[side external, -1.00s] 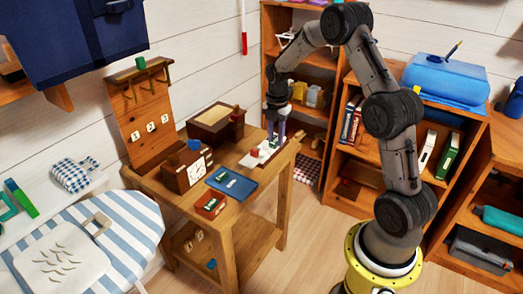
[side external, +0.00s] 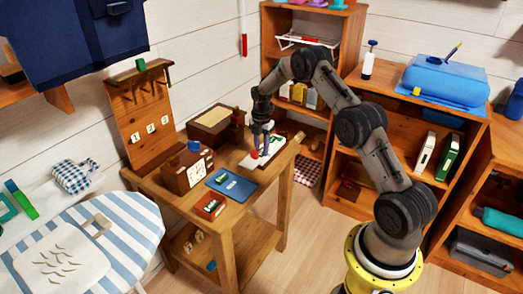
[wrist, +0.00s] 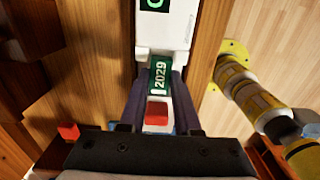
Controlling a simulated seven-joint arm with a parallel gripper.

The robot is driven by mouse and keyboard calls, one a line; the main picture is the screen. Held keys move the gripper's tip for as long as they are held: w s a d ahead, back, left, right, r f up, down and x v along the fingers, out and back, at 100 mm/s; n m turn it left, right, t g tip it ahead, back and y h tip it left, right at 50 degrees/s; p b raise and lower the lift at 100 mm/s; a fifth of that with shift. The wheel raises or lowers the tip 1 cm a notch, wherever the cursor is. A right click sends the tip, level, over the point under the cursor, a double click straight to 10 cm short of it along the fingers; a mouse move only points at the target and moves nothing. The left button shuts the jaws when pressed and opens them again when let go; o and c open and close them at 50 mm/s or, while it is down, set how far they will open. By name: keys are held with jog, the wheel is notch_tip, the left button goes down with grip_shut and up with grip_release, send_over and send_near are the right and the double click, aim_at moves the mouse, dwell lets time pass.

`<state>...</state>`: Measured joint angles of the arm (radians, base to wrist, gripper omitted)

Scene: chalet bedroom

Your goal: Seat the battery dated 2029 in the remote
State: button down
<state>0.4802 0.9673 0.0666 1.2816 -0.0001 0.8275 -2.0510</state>
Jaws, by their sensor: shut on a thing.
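The green battery marked 2029 (wrist: 160,75) lies between the tips of my gripper's fingers (wrist: 161,88) in the wrist view. My gripper is shut on it. In the side view my gripper (side external: 262,150) points down over the white remote (side external: 270,160) on the wooden table. The battery is hidden there by the fingers. I cannot tell whether it is fully down in the remote.
A red piece (wrist: 157,115) lies close below the battery in the wrist view. Shelves stand behind and to the right.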

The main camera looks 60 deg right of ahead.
jog(key=shift+f, duration=0.4)
jog(key=shift+f, duration=0.15)
jog(key=c, duration=0.9)
grip_release()
